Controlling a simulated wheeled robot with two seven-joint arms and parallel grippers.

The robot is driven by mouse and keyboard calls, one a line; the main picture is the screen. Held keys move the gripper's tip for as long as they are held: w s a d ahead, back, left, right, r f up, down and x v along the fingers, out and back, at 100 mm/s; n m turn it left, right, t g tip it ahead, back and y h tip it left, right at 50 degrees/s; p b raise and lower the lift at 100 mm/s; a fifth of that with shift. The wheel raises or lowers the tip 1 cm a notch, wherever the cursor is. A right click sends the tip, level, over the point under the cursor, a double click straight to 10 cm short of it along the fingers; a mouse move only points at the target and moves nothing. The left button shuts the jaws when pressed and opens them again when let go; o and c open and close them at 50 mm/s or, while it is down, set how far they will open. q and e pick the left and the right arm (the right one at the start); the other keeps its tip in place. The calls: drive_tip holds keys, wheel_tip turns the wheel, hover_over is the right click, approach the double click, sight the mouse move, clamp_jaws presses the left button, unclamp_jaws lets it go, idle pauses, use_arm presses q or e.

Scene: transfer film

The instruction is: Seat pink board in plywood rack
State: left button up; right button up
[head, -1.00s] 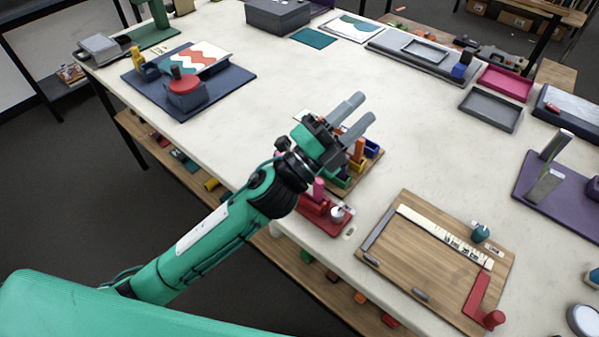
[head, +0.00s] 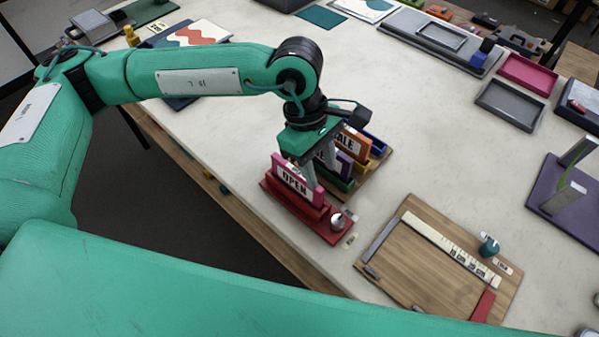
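The pink board (head: 291,182), lettered OPEN, stands upright in a red holder (head: 322,228) near the table's front edge. The plywood rack (head: 365,184) is just behind it, with coloured slots in blue, green and yellow. An orange board (head: 352,143) and a purple board (head: 342,166) stand in the rack. My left gripper (head: 318,170) points down beside the pink board's back face, between it and the rack. Its grey fingers look apart; their tips are partly hidden by the boards, and I cannot tell whether they touch. My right gripper is out of view.
A wooden board with a ruler (head: 440,240) lies to the right, with a teal knob (head: 488,246) on it. Grey (head: 511,104) and pink (head: 527,74) trays lie at the back right. The middle of the table is clear.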

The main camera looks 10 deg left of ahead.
sight(296, 171)
use_arm(q)
drive_tip(key=w+a+t+y, duration=0.2)
drive_tip(key=w+a+y, duration=0.1)
drive_tip(key=w+a, duration=0.25)
drive_tip(key=f+p, duration=0.1)
drive_tip(key=f, duration=0.1)
drive_tip(key=f+p, duration=0.1)
drive_tip(key=f, duration=0.2)
drive_tip(key=s+f+p, duration=0.1)
drive_tip(key=f, duration=0.1)
drive_tip(key=shift+a+f, duration=0.15)
drive_tip(key=shift+f, duration=0.1)
drive_tip(key=shift+f+p, duration=0.4)
drive_tip(key=shift+p, duration=0.1)
wheel_tip(296, 171, down, 4)
drive_tip(key=shift+w+r+p, duration=0.1)
drive_tip(key=shift+w+p, duration=0.05)
drive_tip(key=shift+p, duration=1.05)
drive_tip(key=shift+f, duration=0.45)
clamp_jaws()
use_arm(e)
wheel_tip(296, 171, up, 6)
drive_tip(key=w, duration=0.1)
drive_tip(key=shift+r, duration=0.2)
